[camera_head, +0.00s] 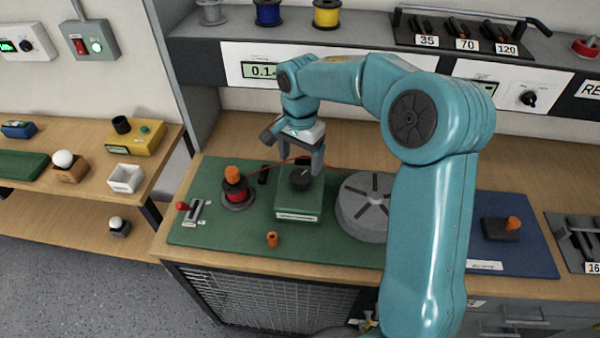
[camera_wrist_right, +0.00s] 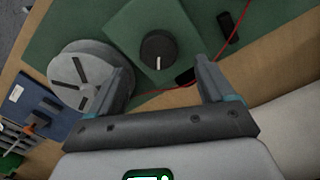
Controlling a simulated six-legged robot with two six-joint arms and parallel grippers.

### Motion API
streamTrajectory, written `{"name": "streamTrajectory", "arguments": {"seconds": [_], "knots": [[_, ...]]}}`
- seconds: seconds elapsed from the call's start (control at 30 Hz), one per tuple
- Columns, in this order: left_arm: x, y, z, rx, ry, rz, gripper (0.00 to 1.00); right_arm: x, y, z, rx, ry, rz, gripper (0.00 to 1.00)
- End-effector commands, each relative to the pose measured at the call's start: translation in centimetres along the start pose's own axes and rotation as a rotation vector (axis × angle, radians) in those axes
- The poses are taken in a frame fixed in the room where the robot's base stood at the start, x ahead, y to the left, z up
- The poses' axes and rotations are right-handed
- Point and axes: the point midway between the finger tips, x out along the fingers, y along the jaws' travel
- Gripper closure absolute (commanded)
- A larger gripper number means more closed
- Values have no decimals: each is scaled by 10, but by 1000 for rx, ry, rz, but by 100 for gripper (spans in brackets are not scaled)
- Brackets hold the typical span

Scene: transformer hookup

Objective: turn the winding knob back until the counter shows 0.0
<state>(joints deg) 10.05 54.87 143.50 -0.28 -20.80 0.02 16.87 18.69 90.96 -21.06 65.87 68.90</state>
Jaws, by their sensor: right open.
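The winding knob (camera_head: 300,179) is black and round, on top of a green box (camera_head: 298,204) on the green mat. It also shows in the right wrist view (camera_wrist_right: 158,50), with a white pointer line toward the picture's bottom. The counter display (camera_head: 261,71) on the back panel reads 0.1, with its right end covered by my arm. My right gripper (camera_head: 293,152) is open and empty, above the knob. In the right wrist view its fingers (camera_wrist_right: 164,78) are spread wide, and the knob appears beyond the tips, between their lines. My left gripper is not in view.
A red wire spool (camera_head: 236,192) with an orange top stands left of the box, and a grey slotted drum (camera_head: 365,207) stands right. A thin red wire (camera_head: 268,168) runs behind the knob. A small orange post (camera_head: 272,240) stands in front. The mat's front is mostly clear.

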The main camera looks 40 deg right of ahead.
Motion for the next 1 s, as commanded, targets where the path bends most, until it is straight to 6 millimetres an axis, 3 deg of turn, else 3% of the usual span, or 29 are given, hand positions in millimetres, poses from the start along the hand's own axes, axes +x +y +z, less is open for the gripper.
{"name": "streamTrajectory", "arguments": {"seconds": [0.1,0.3,0.7,0.87,1.0], "knots": [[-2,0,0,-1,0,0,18,26,0,0,-1,-2,5,18],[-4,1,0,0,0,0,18,54,-2,-2,0,-1,1,18],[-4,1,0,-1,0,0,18,63,-3,-3,0,1,-1,18],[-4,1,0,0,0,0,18,63,-3,-3,0,1,-1,70],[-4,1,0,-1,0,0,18,63,-3,-3,0,1,-2,74]]}}
